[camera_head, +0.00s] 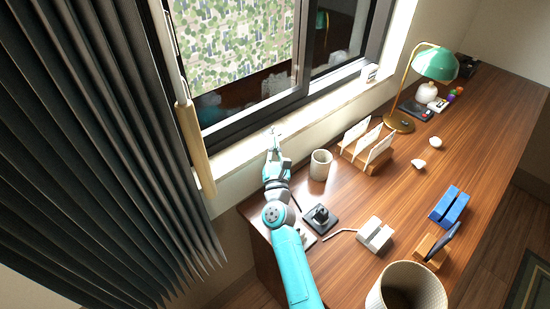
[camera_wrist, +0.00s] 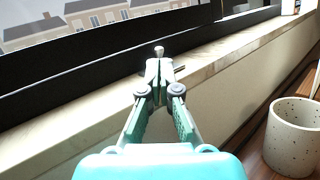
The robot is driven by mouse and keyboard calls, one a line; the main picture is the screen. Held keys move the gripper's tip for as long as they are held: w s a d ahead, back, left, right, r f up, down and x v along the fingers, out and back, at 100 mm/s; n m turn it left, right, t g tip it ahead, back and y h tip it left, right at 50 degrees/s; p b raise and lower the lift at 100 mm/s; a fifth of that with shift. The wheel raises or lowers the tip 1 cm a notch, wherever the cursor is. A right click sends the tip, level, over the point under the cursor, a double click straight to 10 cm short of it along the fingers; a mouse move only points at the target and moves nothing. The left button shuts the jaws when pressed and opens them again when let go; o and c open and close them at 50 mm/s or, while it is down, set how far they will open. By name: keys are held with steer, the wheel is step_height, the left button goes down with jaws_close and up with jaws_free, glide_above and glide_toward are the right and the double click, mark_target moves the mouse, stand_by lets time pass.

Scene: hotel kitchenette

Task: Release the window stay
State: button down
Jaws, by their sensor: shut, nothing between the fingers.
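The window (camera_head: 250,105) has a dark frame and stands behind a pale sill (camera_head: 245,147). A small pale knob (camera_wrist: 159,50), perhaps part of the window stay, shows just beyond my fingertips in the wrist view. A short dark bar (camera_wrist: 179,69) shows just right of the fingertips there. The rest of the stay is hidden or too small to tell. My gripper (camera_head: 275,148) is at the sill's front edge in the head view. In the wrist view my gripper (camera_wrist: 159,76) has its fingertips together with nothing seen between them. I cannot tell whether they touch the knob.
A speckled cup (camera_head: 321,164) stands on the wooden desk, close right of my gripper. A dark curtain (camera_head: 90,130) hangs at the left.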

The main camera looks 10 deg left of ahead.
mark_target(273, 129)
steer(key=shift+x, duration=1.35)
